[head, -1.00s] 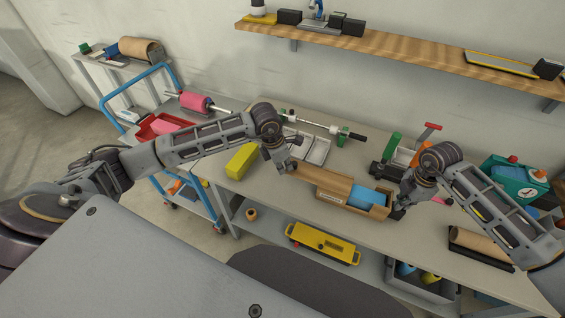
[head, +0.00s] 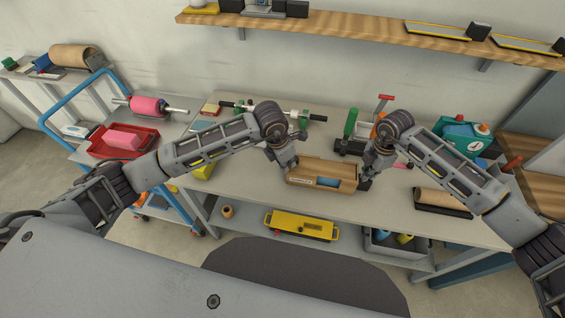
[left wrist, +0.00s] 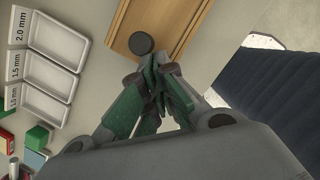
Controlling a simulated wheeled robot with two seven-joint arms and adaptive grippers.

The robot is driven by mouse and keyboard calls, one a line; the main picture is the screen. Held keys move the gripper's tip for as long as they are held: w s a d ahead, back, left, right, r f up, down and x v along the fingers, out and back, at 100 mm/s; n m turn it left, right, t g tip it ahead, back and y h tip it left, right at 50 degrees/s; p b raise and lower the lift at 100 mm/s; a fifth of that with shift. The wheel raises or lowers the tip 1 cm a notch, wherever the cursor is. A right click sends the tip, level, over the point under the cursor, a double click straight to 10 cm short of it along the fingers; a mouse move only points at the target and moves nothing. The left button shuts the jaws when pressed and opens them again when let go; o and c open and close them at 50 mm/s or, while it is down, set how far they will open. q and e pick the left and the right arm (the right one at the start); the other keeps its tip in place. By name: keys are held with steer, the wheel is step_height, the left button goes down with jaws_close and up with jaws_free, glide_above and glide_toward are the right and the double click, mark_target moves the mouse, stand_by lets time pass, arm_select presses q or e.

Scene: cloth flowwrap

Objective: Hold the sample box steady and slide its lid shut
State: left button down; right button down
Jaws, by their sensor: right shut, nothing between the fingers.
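The wooden sample box (head: 345,188) stands on the workbench, with a pale label on its front. Its wooden lid (head: 318,167) covers most of the top; a strip of blue content (head: 328,183) shows in the opening. My left gripper (head: 288,167) is at the left end of the lid. In the left wrist view its green fingers (left wrist: 162,80) are together, beside the dark round knob on the lid (left wrist: 125,22); nothing shows between them. My right gripper (head: 366,181) is shut at the box's right end; its exact contact is hard to see.
A yellow block (head: 202,172) lies at the bench's left. A brown roll (head: 440,198) lies to the right. White size-marked trays (left wrist: 62,38) are near my left gripper. A blue-handled cart (head: 75,95) stands left; a shelf (head: 330,23) hangs above.

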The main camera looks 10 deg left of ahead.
steer(key=shift+s+f, duration=0.2)
steer(key=shift+f, duration=0.15)
arm_select(q)
steer(key=s+a+r, duration=0.2)
steer(key=r, duration=0.3)
steer(key=s+a+r, duration=0.2)
steer(key=r, duration=0.2)
steer(key=shift+s+a+r, duration=0.25)
steer(key=shift+s+r, duration=0.15)
stand_by(0.4)
arm_select(e)
steer(key=shift+r, duration=0.1)
stand_by(0.4)
